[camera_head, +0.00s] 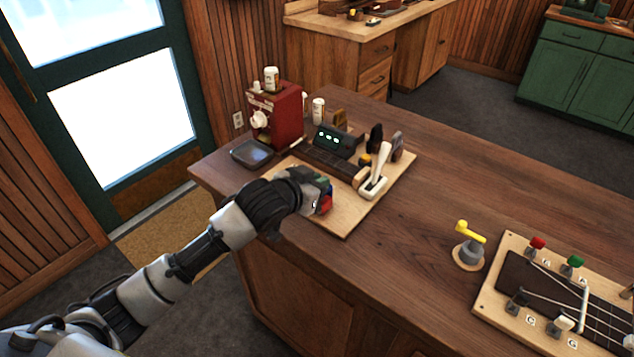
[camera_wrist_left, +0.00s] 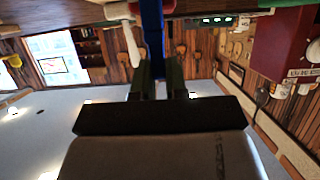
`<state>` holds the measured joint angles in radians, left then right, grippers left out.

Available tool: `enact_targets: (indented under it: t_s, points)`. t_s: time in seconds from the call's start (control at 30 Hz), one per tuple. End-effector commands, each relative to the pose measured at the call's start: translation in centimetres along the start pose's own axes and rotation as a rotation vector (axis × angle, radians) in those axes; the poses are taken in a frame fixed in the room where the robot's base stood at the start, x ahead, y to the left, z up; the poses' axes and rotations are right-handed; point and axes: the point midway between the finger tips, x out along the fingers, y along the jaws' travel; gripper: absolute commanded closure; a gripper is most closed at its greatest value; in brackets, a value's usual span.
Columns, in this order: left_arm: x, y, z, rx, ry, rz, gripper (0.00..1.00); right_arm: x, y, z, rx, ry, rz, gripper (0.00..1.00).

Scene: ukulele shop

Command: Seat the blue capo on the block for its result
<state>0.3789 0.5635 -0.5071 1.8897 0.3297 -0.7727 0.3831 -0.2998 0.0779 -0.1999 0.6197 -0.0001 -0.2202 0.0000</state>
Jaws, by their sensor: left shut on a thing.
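My left gripper (camera_head: 322,199) is low over the near edge of the pale wooden board (camera_head: 345,222). In the left wrist view my left gripper (camera_wrist_left: 158,80) is shut on the blue capo (camera_wrist_left: 152,28), which sticks out beyond the fingertips. The head view mostly hides the capo behind the gripper. A red patch (camera_head: 326,204) shows at the fingertips; I cannot tell what it belongs to. The dark block (camera_head: 330,164) lies on the board, behind the gripper. A small display (camera_head: 334,140) with green lights stands behind the block. My right gripper is not in view.
A white lever (camera_head: 379,170) and upright dark pieces (camera_head: 375,138) stand at the board's right. A red machine (camera_head: 276,115) and a grey tray (camera_head: 251,153) are at the left. A yellow-topped post (camera_head: 468,245) and a stringed board (camera_head: 505,312) are farther right. Bare counter lies between.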

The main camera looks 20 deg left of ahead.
Motion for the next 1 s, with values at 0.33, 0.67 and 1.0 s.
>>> enact_targets:
  t_s: [0.33, 0.67, 1.0]
  points:
    - [0.29, 0.02, 0.71, 0.000, 0.000, 0.000, 1.00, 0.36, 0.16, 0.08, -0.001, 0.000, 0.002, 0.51]
    - [0.40, 0.01, 0.97, 0.000, 0.000, 0.000, 0.76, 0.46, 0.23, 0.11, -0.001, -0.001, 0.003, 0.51]
    - [-0.47, -0.05, 0.79, 0.000, -0.002, -0.001, 0.76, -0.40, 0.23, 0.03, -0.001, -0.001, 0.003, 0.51]
